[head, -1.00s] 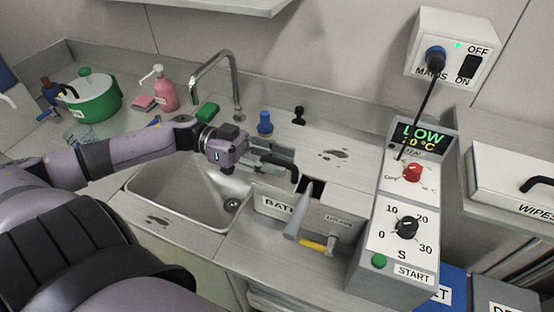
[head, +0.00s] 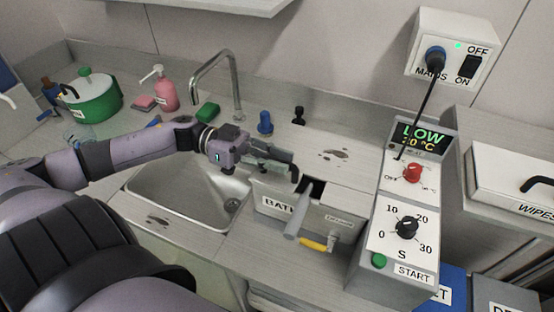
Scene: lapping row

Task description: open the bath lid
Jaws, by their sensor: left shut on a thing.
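The bath (head: 272,203) is a grey box set in the counter, with a BATH label on its front. A dark opening (head: 314,189) shows in its top. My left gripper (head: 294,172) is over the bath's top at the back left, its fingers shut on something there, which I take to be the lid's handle. The fingers hide the handle and much of the lid, so I cannot tell how far the lid stands from closed. My right gripper is not in view.
A grey spout or pipe (head: 296,222) and a yellow drain lever (head: 315,245) stick out in front of the bath. The sink (head: 175,190) and tap (head: 236,85) are left. The control box (head: 386,240) stands close on the right.

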